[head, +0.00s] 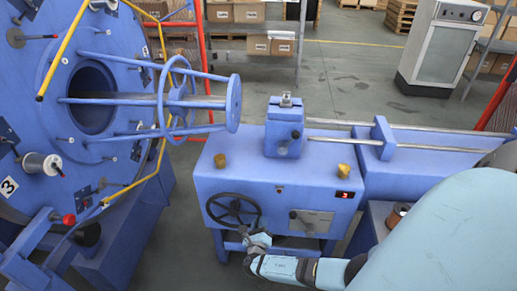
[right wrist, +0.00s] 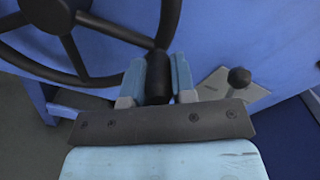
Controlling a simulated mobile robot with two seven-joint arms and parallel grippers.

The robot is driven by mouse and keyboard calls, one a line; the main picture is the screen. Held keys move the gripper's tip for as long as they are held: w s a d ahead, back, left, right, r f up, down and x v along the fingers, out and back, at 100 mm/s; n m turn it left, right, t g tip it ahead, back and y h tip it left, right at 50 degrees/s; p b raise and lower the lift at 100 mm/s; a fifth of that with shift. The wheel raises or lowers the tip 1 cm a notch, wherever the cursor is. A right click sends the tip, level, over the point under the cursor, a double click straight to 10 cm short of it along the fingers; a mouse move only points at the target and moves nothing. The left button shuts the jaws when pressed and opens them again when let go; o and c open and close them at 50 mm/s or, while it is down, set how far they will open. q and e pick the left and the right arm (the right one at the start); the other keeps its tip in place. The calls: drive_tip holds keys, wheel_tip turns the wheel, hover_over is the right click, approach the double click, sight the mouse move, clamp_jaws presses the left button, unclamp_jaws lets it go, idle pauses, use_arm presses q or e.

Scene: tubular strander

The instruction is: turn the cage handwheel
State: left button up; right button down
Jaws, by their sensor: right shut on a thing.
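The cage handwheel (head: 233,197) is a black spoked wheel on the front of the blue machine cabinet. In the right wrist view its rim and spokes (right wrist: 71,45) fill the upper left. My right gripper (head: 257,239) is at the wheel's lower right edge. In the right wrist view the gripper (right wrist: 158,82) has its two blue fingers on either side of the wheel's black handle knob (right wrist: 158,78), shut on it. The fingers hide part of the knob. My left gripper is not in view.
A lever with a black knob (right wrist: 239,77) on a grey plate (head: 311,222) is right of the handwheel. The large blue cage disc (head: 105,45) stands at left, with yellow bars (head: 57,50). Grey floor (head: 345,85) lies behind.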

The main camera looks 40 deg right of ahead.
drive_tip(key=shift+d+r+n+p, duration=0.1)
drive_tip(key=shift+r+n+p, duration=0.4)
drive_tip(key=shift+r+p, duration=0.15)
drive_tip(key=shift+r+n+p, duration=0.3)
drive_tip(key=shift+n+p, duration=0.05)
drive_tip(key=shift+n, duration=0.05)
drive_tip(key=shift+w, duration=0.1)
drive_tip(key=c, duration=0.9)
unclamp_jaws()
drive_tip(key=shift+c, duration=0.2)
drive_tip(key=shift+a, duration=0.2)
drive_tip(key=v, duration=1.3)
drive_tip(key=shift+s+a, duration=0.25)
